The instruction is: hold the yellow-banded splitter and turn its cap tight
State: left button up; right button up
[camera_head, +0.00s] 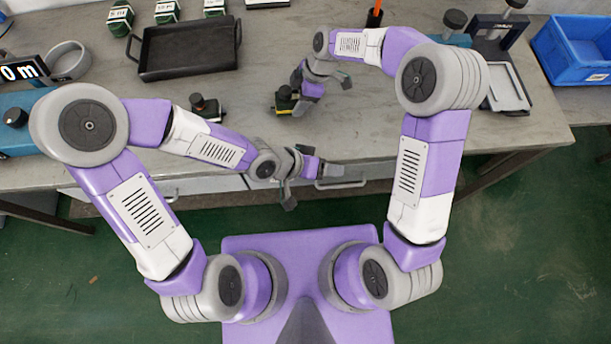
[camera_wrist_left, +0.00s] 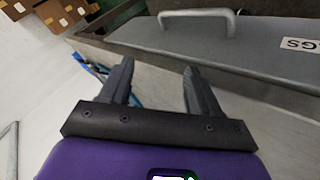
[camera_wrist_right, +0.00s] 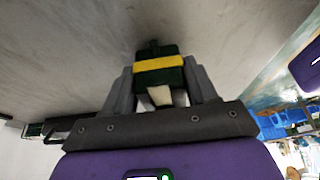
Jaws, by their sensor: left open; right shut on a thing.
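The yellow-banded splitter (camera_wrist_right: 160,66) is a dark green block with a yellow band, between the fingers of my right gripper (camera_wrist_right: 160,84) in the right wrist view. That gripper is shut on it. In the head view the splitter (camera_head: 285,99) is low over or on the bench, and I cannot tell if it touches. Its dark round cap (camera_head: 284,91) faces up; how tight it sits cannot be seen. My left gripper (camera_head: 308,186) is open and empty in front of the bench edge, apart from the splitter. Its spread fingers (camera_wrist_left: 158,88) show in the left wrist view.
A dark-knobbed part (camera_head: 205,108) stands on the bench (camera_head: 340,140) to the left. A black tray (camera_head: 188,76) and several green-and-white blocks (camera_head: 120,20) are further back. Drawers (camera_wrist_left: 220,55) line the bench front.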

pick_arm(q)
jog(key=s+a+f+n+g+y, duration=0.1)
jog(key=s+a+f+n, duration=0.1)
jog(key=f+n, duration=0.3)
jog(key=s+a+f+n+g+y, duration=0.1)
jog(key=f+n, duration=0.5)
jog(key=n, duration=0.6)
jog(key=shift+s+a+f+n+g, duration=0.15)
jog(key=shift+s+a+n+g, duration=0.25)
jog(key=shift+s+a+g, duration=0.4)
jog(key=shift+w+a, duration=0.15)
jog(key=shift+w, duration=0.1)
